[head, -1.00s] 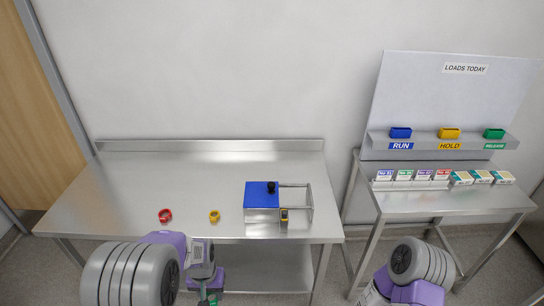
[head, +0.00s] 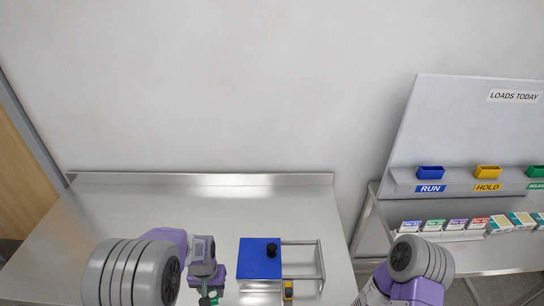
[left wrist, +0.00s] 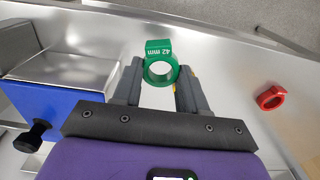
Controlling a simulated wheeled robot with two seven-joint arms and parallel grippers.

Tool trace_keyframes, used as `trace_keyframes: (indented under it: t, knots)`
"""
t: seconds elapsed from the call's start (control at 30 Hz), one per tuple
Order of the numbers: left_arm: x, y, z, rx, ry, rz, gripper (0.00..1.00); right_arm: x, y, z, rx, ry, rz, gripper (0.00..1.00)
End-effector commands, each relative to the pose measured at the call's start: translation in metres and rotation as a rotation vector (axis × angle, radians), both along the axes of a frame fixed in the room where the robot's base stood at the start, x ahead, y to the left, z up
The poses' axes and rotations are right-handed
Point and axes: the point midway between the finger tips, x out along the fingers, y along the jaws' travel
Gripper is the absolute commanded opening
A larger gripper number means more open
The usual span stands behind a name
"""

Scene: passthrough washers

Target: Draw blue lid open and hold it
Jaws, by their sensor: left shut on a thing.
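The blue lid (head: 258,262) with its black knob (head: 272,248) lies flat on a steel fixture at the front of the table. It looks shut. In the left wrist view the blue lid (left wrist: 58,112) and the knob (left wrist: 36,134) show at the left, beside my gripper and apart from it. My left gripper (left wrist: 158,76) is shut on a green ring (left wrist: 160,50) marked "42 mm". In the head view the left gripper (head: 209,295) is left of the lid, at the bottom edge. My right arm shows at bottom right; its gripper is out of view.
A red ring (left wrist: 270,97) lies on the steel table. A yellow piece is mostly hidden behind one finger. A second table at right bears a "LOADS TODAY" board (head: 460,125), bins and boxes.

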Motion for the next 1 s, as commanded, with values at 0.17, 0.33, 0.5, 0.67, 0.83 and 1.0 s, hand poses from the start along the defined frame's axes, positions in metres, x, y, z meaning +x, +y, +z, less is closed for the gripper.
trace_keyframes:
  t: [0.17, 0.33, 0.5, 0.67, 0.83, 1.0]
  knots:
    - [0.000, 0.000, 0.044, -0.001, 0.000, 0.001, 0.14, 0.000, 0.000, 0.044, 0.000, 0.001, 0.000, 0.00]
    - [0.000, 0.000, 0.089, -0.001, 0.000, 0.000, 0.14, 0.000, 0.000, 0.089, 0.000, 0.001, 0.000, 0.00]
    - [0.000, 0.000, 0.133, 0.000, 0.000, 0.000, 0.14, 0.000, 0.000, 0.133, 0.000, 0.000, 0.000, 0.00]
    - [0.001, 0.000, 0.160, -0.001, 0.000, 0.001, 0.14, 0.000, 0.000, 0.161, 0.000, 0.000, 0.000, 0.00]
    - [0.000, 0.000, 0.167, -0.001, 0.000, 0.001, 0.14, 0.000, 0.000, 0.167, 0.000, 0.000, 0.000, 0.00]
    - [0.000, 0.000, 0.164, 0.000, 0.000, 0.001, 0.14, 0.000, 0.000, 0.165, 0.000, 0.001, 0.000, 0.00]
